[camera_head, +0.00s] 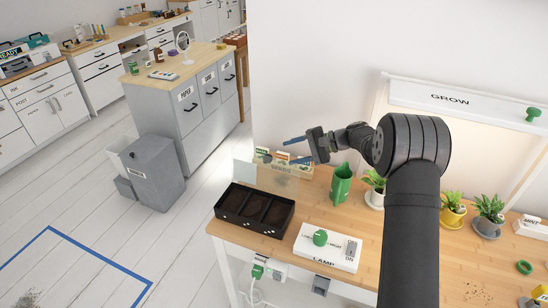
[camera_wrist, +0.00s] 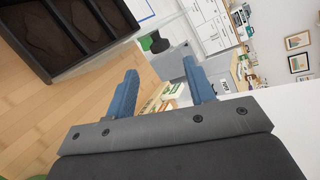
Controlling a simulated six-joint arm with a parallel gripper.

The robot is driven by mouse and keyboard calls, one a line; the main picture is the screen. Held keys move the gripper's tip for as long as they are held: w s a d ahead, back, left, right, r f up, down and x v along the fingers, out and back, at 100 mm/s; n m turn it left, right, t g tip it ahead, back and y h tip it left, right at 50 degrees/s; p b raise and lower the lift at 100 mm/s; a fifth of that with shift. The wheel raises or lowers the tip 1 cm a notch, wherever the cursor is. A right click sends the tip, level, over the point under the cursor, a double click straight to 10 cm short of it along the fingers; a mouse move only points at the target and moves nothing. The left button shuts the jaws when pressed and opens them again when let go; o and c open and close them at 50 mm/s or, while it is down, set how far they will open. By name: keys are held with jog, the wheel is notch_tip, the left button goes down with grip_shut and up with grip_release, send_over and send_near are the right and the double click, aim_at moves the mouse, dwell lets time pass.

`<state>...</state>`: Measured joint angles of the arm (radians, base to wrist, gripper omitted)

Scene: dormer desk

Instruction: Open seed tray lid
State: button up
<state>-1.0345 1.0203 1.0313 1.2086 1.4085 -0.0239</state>
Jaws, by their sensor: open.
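The seed tray (camera_head: 239,224) is a black box at the left end of the wooden desk, with dark soil in its compartments. It also shows at the upper left of the wrist view (camera_wrist: 97,49). Its clear lid (camera_head: 270,179) appears to stand raised along the tray's back edge, with the soil uncovered. A dark knob-like thing (camera_wrist: 156,43) shows beyond my fingers in the wrist view; I cannot tell whether it belongs to the lid. My gripper (camera_head: 294,150) has blue fingers, spread and empty, above and behind the tray's right side. The fingers also show apart in the wrist view (camera_wrist: 160,72).
Seed packets (camera_head: 283,161) stand behind the lid, below my gripper. A green container (camera_head: 341,186) and potted plants stand to the right. A white lamp switch box (camera_head: 327,249) with a green knob lies right of the tray. The wall is close behind.

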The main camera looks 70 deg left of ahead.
aim_at(266, 171)
jog(key=x, duration=0.7)
jog(key=shift+s, duration=0.1)
